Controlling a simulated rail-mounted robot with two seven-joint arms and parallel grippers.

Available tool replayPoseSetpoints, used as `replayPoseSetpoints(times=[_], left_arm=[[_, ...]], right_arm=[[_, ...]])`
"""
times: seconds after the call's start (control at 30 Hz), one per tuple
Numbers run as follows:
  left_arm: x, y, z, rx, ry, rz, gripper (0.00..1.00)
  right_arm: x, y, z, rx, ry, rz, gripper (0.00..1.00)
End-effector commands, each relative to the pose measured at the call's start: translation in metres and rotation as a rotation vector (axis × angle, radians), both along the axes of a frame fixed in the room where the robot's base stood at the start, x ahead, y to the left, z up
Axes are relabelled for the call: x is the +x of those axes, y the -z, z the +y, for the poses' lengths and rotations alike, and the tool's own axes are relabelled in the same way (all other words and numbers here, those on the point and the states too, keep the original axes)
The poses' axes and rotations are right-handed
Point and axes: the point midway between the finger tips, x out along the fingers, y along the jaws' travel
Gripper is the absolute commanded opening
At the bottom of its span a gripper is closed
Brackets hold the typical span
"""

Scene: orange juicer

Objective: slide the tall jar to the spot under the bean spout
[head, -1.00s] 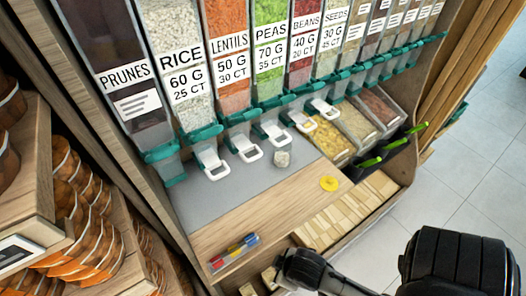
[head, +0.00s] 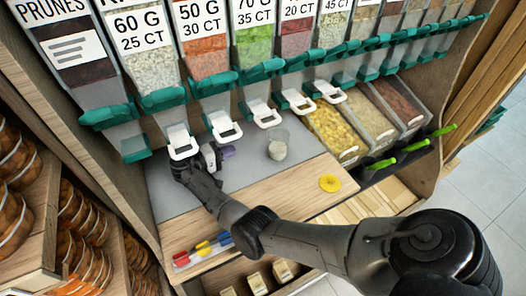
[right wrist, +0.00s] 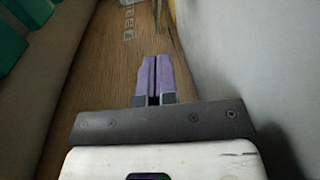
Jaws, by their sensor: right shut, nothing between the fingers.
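A clear jar (head: 277,147) with pale contents stands upright on the grey counter mat. It is in front of the white spout levers of the peas and beans dispensers. The bean dispenser (head: 297,35) has a red fill and a teal spout with a white lever (head: 297,102). My right gripper (head: 228,152) is over the mat, to the left of the jar and apart from it. Its purple fingers (right wrist: 154,80) are together in the right wrist view, with nothing between them. I cannot make out the jar in that view. My left gripper is not in view.
More dispensers with teal spouts line the back, with white levers beside the bean one. Open bins (head: 333,133) stand to the right. The mat between gripper and jar is clear.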

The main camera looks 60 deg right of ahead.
Motion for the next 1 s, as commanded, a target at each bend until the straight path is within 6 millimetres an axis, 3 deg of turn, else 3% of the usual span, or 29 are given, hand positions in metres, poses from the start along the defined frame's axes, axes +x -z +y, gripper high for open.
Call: replayPoseSetpoints(times=[0.03,0.2,0.37,0.87,1.0], left_arm=[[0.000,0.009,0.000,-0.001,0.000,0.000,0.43],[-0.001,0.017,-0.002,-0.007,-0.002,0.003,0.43],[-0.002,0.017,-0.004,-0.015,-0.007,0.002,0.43],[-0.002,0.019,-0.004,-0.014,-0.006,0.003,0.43],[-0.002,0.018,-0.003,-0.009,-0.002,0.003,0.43]], right_arm=[[0.005,0.001,0.004,-0.017,0.012,0.014,0.00],[0.013,-0.007,0.014,-0.066,0.039,0.050,0.00],[0.011,-0.011,0.010,-0.084,0.048,0.060,0.00],[-0.039,-0.010,-0.068,-0.085,0.048,0.061,0.00],[-0.053,-0.010,-0.070,-0.083,0.046,0.061,0.00]])
